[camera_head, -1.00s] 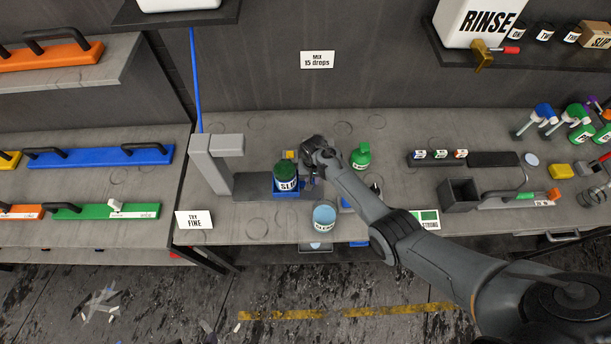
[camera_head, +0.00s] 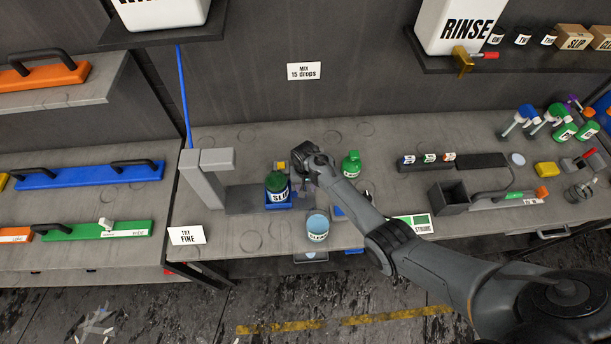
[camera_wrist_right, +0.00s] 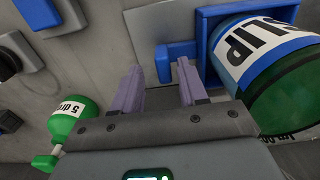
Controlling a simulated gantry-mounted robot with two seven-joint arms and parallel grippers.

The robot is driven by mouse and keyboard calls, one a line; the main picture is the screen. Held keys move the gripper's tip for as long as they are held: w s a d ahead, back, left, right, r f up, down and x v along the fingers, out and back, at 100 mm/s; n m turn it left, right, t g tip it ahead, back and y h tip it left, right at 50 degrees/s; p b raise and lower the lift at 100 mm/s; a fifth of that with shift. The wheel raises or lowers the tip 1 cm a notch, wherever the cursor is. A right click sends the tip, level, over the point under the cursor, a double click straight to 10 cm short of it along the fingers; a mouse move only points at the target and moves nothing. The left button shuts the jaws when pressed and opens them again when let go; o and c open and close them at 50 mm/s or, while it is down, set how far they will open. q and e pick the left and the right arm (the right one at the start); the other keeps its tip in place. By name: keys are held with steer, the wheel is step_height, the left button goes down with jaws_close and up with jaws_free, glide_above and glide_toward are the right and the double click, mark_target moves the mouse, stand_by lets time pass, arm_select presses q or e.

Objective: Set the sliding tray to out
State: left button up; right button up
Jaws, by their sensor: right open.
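The sliding tray (camera_head: 284,206) is a small blue tray at the grey stand (camera_head: 204,185), and it holds a jar with a dark green top marked SLIP (camera_head: 277,187). In the right wrist view the tray (camera_wrist_right: 206,20) shows as a blue frame around the jar (camera_wrist_right: 262,70), with a blue handle tab (camera_wrist_right: 178,52) on its left side. My right gripper (camera_head: 302,188) is beside the tray on its right. In the wrist view its jaws (camera_wrist_right: 158,88) are open and empty, the tab just beyond the fingertips, nearer the right finger. Contact cannot be told. My left gripper is out of view.
A jar with a light blue top (camera_head: 317,226) stands near the bench's front edge. A green bottle (camera_head: 351,164) stands behind my right forearm; a green dropper bottle (camera_wrist_right: 72,118) shows at the wrist view's left. A TRY FINE card (camera_head: 187,236) stands at the front left.

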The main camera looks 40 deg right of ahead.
step_height(320, 180, up, 8)
steer(key=shift+r, duration=0.2)
stand_by(0.6)
